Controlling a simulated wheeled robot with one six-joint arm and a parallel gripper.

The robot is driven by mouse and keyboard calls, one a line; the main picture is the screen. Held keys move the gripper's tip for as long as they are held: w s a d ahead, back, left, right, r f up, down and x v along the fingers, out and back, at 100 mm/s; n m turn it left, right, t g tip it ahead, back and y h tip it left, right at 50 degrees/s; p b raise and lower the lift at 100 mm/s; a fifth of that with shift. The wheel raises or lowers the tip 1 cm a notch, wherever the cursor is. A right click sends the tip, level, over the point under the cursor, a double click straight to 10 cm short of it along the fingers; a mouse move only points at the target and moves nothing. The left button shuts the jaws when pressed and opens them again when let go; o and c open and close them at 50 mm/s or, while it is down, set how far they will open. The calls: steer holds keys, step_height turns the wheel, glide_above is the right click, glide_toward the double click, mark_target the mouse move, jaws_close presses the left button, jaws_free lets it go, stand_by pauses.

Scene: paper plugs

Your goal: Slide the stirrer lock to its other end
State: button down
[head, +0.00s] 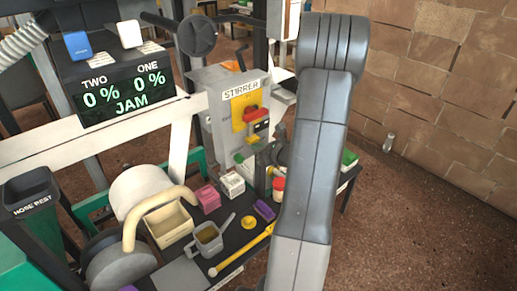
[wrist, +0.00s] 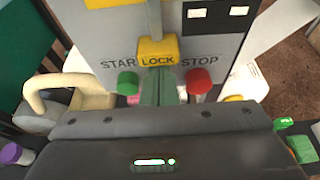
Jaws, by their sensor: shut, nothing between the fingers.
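The stirrer lock is a yellow block marked LOCK (wrist: 157,52) in the wrist view. It sits on the grey front of the stirrer box, between the words START and STOP, and covers the end of START. The green button (wrist: 128,83) is below left of it and the red button (wrist: 198,81) below right. My gripper (wrist: 159,88) is shut and empty, its greenish-grey fingers just below the lock. I cannot tell whether they touch it. The stirrer box (head: 216,112) stands mid-picture in the head view; my arm is in front of its right side, and the lock is not clear there.
A dark bench below the box holds a cream bin (head: 168,224), a grey jug (head: 207,238), a yellow rod (head: 240,250) and small boxes. A display (head: 120,88) reading JAM is at left. Bare floor (head: 430,220) lies at right, before a brick wall.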

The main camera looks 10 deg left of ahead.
mark_target(252, 137)
steer(key=shift+r+p, duration=0.9)
steer(key=shift+r, duration=0.7)
steer(key=shift+w, duration=0.1)
step_height(252, 137, down, 5)
steer(key=b, duration=0.4)
steer(key=shift+r, duration=0.1)
steer(key=v, duration=1)
steer(key=shift+r, duration=0.1)
